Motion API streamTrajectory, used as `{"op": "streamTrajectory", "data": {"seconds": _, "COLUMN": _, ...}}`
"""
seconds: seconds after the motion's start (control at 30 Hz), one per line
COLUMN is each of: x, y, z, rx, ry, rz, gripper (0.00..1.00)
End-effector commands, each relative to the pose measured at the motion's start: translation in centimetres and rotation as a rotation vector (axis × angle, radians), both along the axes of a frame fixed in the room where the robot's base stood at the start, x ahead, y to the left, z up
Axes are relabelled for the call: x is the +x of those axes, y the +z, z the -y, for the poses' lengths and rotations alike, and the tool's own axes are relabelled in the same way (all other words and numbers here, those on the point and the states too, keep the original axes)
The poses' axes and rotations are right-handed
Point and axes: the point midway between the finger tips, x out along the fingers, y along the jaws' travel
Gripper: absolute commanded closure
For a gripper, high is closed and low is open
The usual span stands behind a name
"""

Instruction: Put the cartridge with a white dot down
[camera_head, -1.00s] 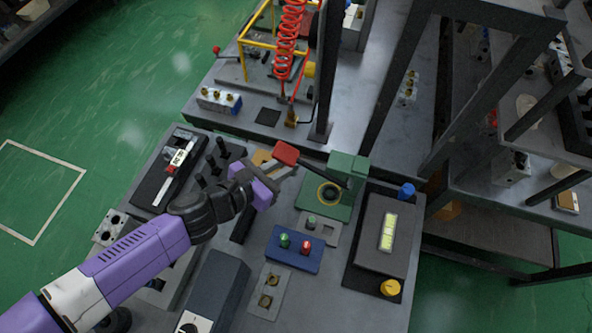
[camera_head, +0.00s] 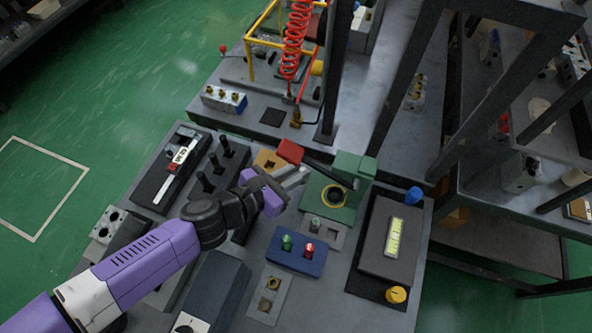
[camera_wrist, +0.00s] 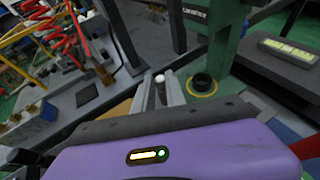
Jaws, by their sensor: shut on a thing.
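The cartridge with a white dot (camera_wrist: 160,79) stands between my fingertips in the wrist view, its white top facing the camera. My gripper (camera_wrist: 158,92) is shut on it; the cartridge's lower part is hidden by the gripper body. In the head view my gripper (camera_head: 293,178) is over the bench, just left of the green press (camera_head: 347,187) and near an orange block (camera_head: 267,160). I cannot make out the cartridge there, nor whether it touches anything below.
The press's red handle (camera_head: 290,151) is close behind my fingers. In front are a grey plate (camera_head: 334,236) with a green-topped piece, a blue block (camera_head: 295,256) with green and red pieces, and a grey plate with brass sockets (camera_head: 267,296). Black posts (camera_head: 206,182) stand left.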

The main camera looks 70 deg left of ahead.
Motion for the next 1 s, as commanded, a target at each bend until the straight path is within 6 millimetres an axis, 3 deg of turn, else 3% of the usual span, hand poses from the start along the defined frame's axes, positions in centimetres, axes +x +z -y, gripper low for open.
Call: {"op": "streamTrajectory", "data": {"seconds": 1.0, "x": 5.9, "y": 0.3, "z": 4.8, "rx": -0.001, "ry": -0.003, "rz": 0.003, "gripper": 1.00}}
